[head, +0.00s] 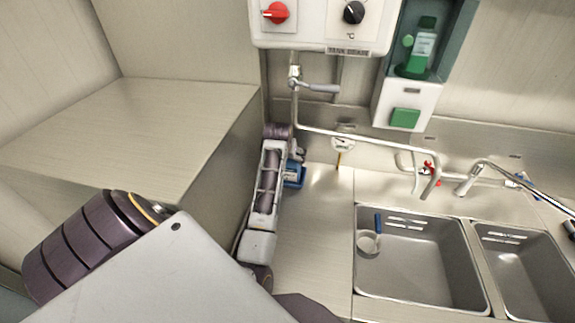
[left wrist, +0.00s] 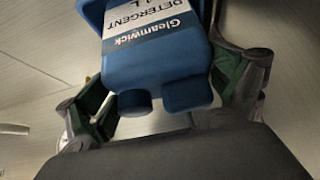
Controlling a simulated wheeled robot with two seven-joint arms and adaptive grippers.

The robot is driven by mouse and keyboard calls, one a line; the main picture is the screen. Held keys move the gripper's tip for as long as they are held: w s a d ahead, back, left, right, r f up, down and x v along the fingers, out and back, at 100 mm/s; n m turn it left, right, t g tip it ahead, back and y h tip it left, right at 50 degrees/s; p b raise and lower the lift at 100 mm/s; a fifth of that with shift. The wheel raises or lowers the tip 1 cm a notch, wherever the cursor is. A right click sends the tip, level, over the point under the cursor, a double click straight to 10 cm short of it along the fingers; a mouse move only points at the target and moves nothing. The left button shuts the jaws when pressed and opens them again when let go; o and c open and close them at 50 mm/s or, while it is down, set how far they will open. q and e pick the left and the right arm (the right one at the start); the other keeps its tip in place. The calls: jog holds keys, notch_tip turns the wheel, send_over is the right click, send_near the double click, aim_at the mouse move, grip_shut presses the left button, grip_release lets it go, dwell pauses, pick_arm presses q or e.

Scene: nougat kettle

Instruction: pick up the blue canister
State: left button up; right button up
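The blue canister (head: 295,174) stands on the steel counter near the back wall, left of the sinks. It is partly hidden by my left arm. In the left wrist view the canister (left wrist: 160,65) fills the middle, with a white Gleamwick detergent label and a dark blue cap. My left gripper (head: 298,153) is at the canister. In the left wrist view its green-padded fingers (left wrist: 165,90) lie on either side of the canister, very near its sides. I cannot tell whether both pads press on it. My right gripper is not in view.
A steel block (head: 130,130) rises left of my left arm. A pipe with a valve handle (head: 318,88) runs above the counter. Two sinks (head: 420,270) lie to the right, a small blue-handled strainer (head: 369,243) in the first. The counter between arm and sink is clear.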

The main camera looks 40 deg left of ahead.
pick_arm(q)
jog(key=c, duration=1.2)
jog(key=shift+o, duration=0.2)
jog(key=shift+r, duration=0.15)
jog(key=shift+w+r, duration=0.15)
